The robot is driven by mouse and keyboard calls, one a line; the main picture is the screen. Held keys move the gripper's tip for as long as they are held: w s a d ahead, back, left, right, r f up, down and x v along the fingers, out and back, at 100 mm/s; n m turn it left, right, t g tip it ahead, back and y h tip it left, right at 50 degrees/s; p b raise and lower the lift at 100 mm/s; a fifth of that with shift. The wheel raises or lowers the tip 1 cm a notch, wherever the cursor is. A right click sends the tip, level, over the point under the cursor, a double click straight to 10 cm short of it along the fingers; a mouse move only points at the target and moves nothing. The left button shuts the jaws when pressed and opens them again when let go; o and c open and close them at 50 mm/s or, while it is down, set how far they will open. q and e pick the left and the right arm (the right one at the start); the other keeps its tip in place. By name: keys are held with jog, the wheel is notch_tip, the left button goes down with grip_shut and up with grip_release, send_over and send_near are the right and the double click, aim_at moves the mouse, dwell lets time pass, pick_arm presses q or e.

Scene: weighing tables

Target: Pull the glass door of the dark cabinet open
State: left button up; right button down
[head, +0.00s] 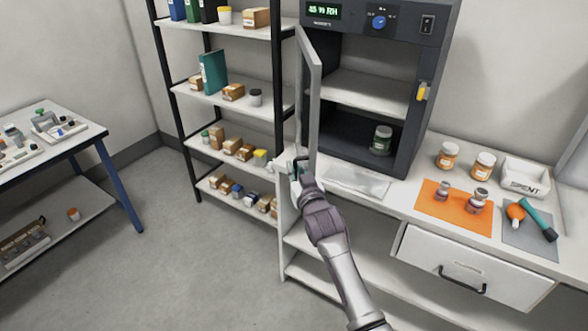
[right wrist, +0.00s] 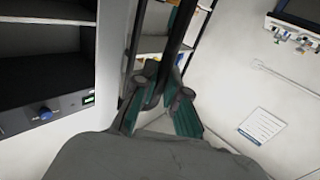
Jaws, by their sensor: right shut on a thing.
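The dark cabinet (head: 407,120) stands on the white bench with its front open to view. Its glass door (head: 314,95) is swung out to the left, well away from the opening, and shows nearly edge-on. My right gripper (head: 297,168) is at the lower part of the door's free side. In the right wrist view the gripper (right wrist: 162,92) is shut on a dark part of the door (right wrist: 181,35); whether that is the handle or the frame I cannot tell. A jar with a green label (head: 381,140) stands inside on the cabinet floor. My left gripper is not in view.
A shelf rack (head: 177,92) with boxes and binders stands close behind the door. On the bench, right of the cabinet, are two orange-labelled jars, an orange mat (head: 443,211), a grey mat and a white tray (head: 526,174). A blue-legged table (head: 85,137) stands far left.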

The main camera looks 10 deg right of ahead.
jog(key=shift+d+r, duration=0.1)
jog(key=shift+r, duration=0.05)
jog(key=c, duration=1.6)
grip_release()
jog(key=shift+o, duration=0.5)
jog(key=shift+w, duration=0.1)
jog(key=s, duration=1.2)
jog(key=shift+d, duration=0.45)
